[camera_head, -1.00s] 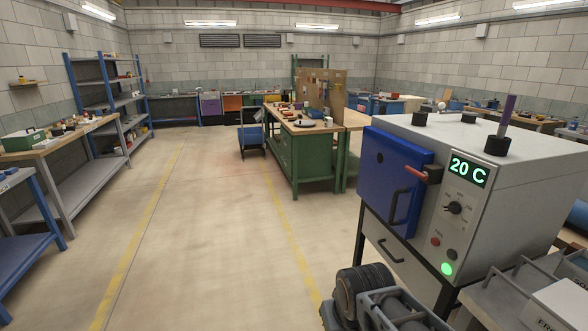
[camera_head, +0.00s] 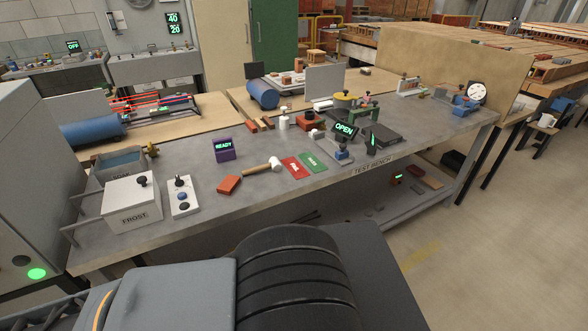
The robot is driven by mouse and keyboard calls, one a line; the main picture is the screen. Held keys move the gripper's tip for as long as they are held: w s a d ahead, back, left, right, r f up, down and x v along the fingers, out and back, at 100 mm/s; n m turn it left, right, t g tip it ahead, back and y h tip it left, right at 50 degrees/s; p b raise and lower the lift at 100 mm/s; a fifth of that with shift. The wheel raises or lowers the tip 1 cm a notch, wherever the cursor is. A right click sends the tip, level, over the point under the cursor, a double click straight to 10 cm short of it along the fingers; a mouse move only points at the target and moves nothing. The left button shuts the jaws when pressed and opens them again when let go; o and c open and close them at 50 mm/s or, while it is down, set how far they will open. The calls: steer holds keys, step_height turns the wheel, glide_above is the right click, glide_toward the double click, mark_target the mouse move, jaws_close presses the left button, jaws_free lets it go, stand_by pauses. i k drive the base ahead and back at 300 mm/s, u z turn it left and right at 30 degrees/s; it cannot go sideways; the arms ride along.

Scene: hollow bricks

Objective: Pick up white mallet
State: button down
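The white mallet (camera_head: 275,164) lies on the grey test bench (camera_head: 330,184), near its front edge. Its white head is at the right and its light wooden handle points left and slightly toward me. It lies between a small orange-red brick and a red card. Nothing covers it. My gripper does not show in this view. Only dark and grey parts of my own body fill the bottom, well short of the mallet.
Beside the mallet are an orange-red brick (camera_head: 229,185), a red card (camera_head: 297,167) and a green card (camera_head: 313,162). A purple READY box (camera_head: 224,150) stands behind it. A white FROST box (camera_head: 131,201) and a switch box (camera_head: 182,197) stand left. Open floor (camera_head: 480,240) lies right.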

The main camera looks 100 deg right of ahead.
mark_target(274, 164)
steer(key=z, duration=4.75)
steer(key=i, duration=1.6)
steer(key=u, duration=3.85)
